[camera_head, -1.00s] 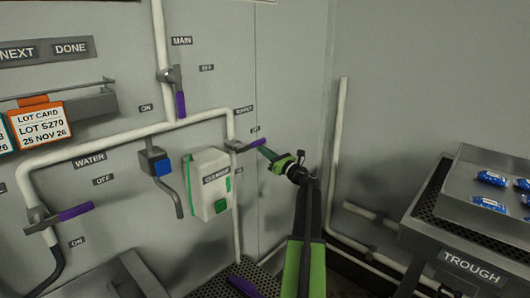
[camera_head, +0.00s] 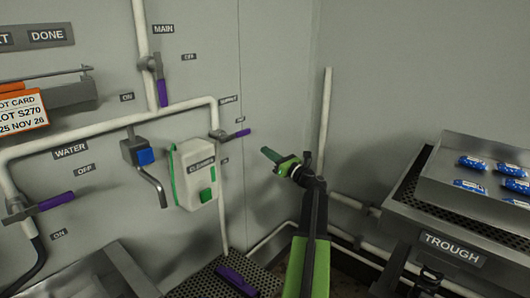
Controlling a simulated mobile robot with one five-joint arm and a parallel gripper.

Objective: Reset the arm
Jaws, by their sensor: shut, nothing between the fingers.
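My gripper (camera_head: 266,153) is at the end of my green and black arm, near the middle of the picture. It points left toward the wall and looks shut, with nothing held. Its tip is a little to the right of and below the purple-handled lever (camera_head: 236,134) on the thin pipe, with a gap showing between them in the picture.
A white cleaner dispenser (camera_head: 195,172) hangs on the left wall beside a tap with a blue button (camera_head: 145,156). Purple levers sit on the main (camera_head: 163,93) and water (camera_head: 56,201) pipes. At right stands the trough (camera_head: 452,248) with a tray (camera_head: 430,181) of blue packs.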

